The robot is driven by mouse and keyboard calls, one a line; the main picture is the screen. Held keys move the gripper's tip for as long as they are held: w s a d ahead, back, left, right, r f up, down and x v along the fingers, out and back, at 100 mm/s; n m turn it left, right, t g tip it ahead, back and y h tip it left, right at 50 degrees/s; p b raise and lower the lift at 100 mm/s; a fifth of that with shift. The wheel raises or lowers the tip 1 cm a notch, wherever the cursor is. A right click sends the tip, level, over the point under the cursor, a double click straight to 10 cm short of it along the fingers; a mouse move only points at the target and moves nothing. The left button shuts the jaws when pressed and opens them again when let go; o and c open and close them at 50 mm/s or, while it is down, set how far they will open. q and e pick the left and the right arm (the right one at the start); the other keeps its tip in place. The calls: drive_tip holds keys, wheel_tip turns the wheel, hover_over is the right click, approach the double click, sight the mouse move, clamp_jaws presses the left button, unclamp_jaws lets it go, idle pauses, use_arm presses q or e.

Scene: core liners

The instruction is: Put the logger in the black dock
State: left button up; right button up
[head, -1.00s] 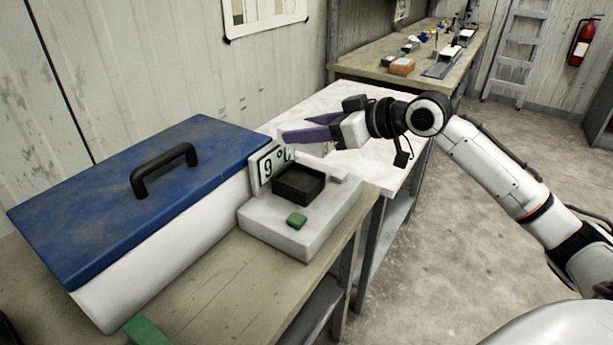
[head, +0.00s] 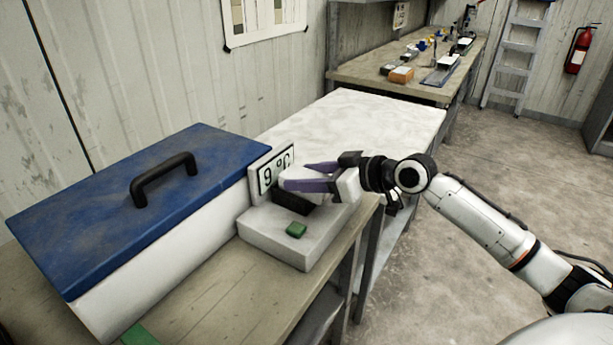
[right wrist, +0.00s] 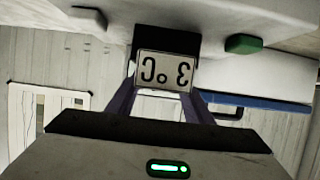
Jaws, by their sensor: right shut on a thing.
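My right gripper (head: 298,177) is low over the pale grey base beside the blue-lidded cooler. It is shut on a whitish block, the logger (head: 296,174), which shows between its purple fingers. The black dock (head: 292,203) lies just below, partly hidden by the gripper and block. I cannot tell whether the logger touches the dock. In the right wrist view, turned upside down, a pale panel with a dark °C reading (right wrist: 165,70) shows between the fingers, and I cannot tell whether it belongs to the logger. My left gripper is not in view.
The pale base (head: 275,238) carries a green button (head: 296,230) at its front. A °C sign (head: 267,178) stands at its back, near the blue-lidded cooler (head: 100,215). A white table (head: 370,120) beyond is clear.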

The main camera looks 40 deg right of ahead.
drive_tip(key=o, duration=1.1)
drive_tip(key=shift+f, duration=0.1)
drive_tip(key=shift+r, duration=0.2)
drive_tip(key=shift+s+d, duration=0.2)
drive_tip(key=shift+s, duration=0.15)
drive_tip(key=v, duration=1.1)
drive_tip(key=shift+r+b, duration=0.15)
drive_tip(key=shift+b, duration=0.25)
